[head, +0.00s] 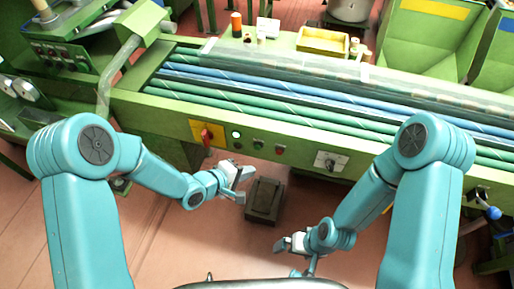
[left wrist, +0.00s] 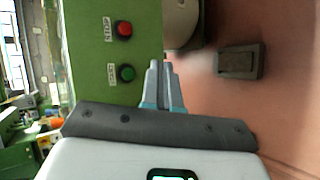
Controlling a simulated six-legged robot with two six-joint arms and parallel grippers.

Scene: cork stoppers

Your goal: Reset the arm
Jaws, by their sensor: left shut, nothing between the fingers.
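My left arm comes in from the left in the head view, and its gripper (head: 240,184) hangs in front of the green machine, left of a dark block on the floor. In the left wrist view the two grey fingers of this gripper (left wrist: 161,88) are together with nothing between them. My right arm comes in from the right in the head view, bent inward. Its gripper (head: 284,244) is low near the middle, and I cannot tell whether its fingers are apart. No cork stopper can be made out.
The green machine (head: 150,120) with blue and green rollers (head: 300,98) spans the view ahead. Its front carries a red switch (head: 207,134) and buttons. The dark block (head: 264,200) sits on the reddish floor (head: 170,240). A yellow tray (head: 322,41) stands behind the rollers.

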